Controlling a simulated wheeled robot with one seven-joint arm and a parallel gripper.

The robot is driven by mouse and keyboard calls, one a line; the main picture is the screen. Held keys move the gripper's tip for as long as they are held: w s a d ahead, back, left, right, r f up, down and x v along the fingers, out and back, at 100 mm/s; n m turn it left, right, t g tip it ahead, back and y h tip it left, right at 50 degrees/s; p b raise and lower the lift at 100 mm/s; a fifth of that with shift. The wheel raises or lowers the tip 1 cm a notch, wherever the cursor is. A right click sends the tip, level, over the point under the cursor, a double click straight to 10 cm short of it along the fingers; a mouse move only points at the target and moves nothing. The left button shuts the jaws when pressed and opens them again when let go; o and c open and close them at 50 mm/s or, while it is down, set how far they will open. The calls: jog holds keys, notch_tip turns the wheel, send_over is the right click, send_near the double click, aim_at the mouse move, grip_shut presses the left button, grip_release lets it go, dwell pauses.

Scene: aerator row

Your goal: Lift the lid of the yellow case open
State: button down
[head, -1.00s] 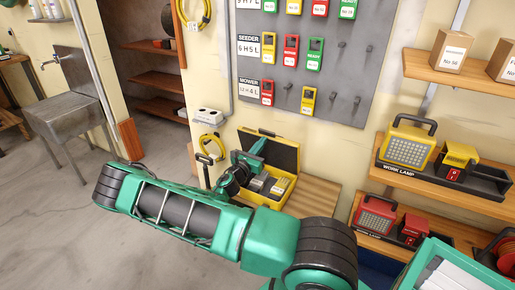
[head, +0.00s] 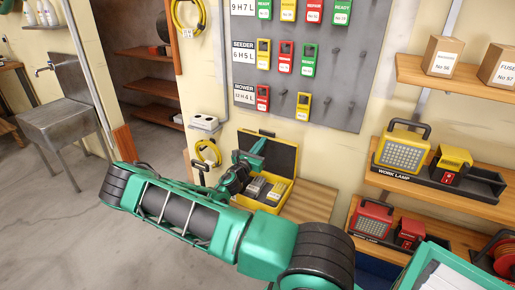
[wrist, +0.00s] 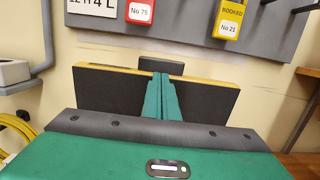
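The yellow case (head: 271,207) stands on a wooden surface by the wall, with grey and yellow items inside it. Its lid (head: 285,157) is raised and stands roughly upright at the back, its dark inner side facing me. In the wrist view the lid (wrist: 105,92) spans the middle, with a yellow upper edge and a dark handle (wrist: 160,66) behind it. My gripper (head: 259,147) is at the lid's inner side. In the wrist view its green fingers (wrist: 160,82) are together, in front of the lid near its top edge. Whether they touch it is unclear.
A grey board (head: 345,75) with coloured tags hangs above the case. Shelves with work lamps (head: 402,150) are at the right. A yellow cable (head: 207,152) and a white box (head: 205,122) are on the wall left of the case. Floor at left is clear.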

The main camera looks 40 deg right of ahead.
jog(key=shift+d, duration=0.25)
jog(key=shift+x, duration=1.2)
jog(key=shift+w+f, duration=0.1)
jog(key=shift+f, duration=0.3)
jog(key=shift+a+f, duration=0.15)
jog(key=shift+f, duration=0.85)
jog(key=shift+a+f, duration=0.15)
jog(key=shift+f, duration=0.9)
jog(key=s+a+r, duration=0.1)
jog(key=s+a, duration=0.2)
jog(key=a, duration=0.7)
jog(key=shift+s+a, duration=0.2)
jog(key=shift+s, duration=0.15)
